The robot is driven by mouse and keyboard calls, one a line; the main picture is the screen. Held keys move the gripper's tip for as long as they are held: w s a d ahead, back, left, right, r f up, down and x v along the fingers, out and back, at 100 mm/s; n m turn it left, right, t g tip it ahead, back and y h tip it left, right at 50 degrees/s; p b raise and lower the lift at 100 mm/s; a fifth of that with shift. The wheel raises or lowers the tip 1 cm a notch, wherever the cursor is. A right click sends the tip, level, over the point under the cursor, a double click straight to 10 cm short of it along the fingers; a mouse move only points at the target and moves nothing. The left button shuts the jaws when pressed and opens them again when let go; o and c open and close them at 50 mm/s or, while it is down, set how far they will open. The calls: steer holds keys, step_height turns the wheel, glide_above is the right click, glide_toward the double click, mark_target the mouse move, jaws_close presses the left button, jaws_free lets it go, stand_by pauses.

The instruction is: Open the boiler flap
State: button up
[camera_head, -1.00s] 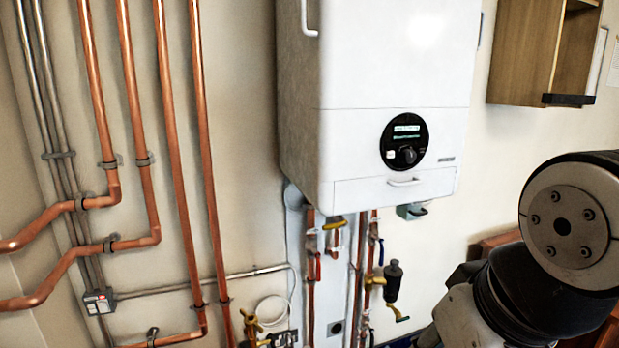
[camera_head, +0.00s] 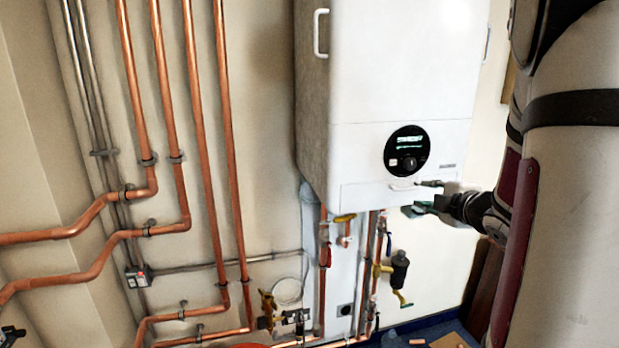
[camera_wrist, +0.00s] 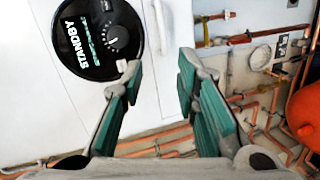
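The white boiler (camera_head: 400,80) hangs on the wall, with its flap (camera_head: 365,197) along the bottom front. The flap looks closed and carries a small white handle (camera_head: 402,185). The flap (camera_wrist: 150,80) and handle (camera_wrist: 160,25) also show in the wrist view, beside the round black display. My gripper (camera_head: 424,196) is at the flap's right end, close to the handle. In the wrist view my gripper (camera_wrist: 160,68) is open, with green pads and nothing between the fingers. The handle lies beyond the fingertips there; I cannot tell whether anything touches.
The round control panel (camera_head: 407,151) sits just above the flap. Copper pipes (camera_head: 210,150) run down the wall at left. Valves and a dark fitting (camera_head: 397,270) hang below the boiler. A red rounded vessel (camera_wrist: 305,112) shows at right in the wrist view.

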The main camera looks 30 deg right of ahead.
steer(key=s+d+n+t+y, duration=0.1)
steer(key=s+n, duration=0.2)
steer(key=p, duration=0.1)
glide_toward(405, 195)
steer(key=w, duration=0.2)
steer(key=w+r, duration=0.1)
steer(key=w, duration=0.2)
steer(key=shift+w+a+r, duration=0.3)
steer(key=shift+w+a, duration=0.05)
steer(key=shift+a, duration=0.05)
steer(key=shift+c, duration=0.4)
jaws_close()
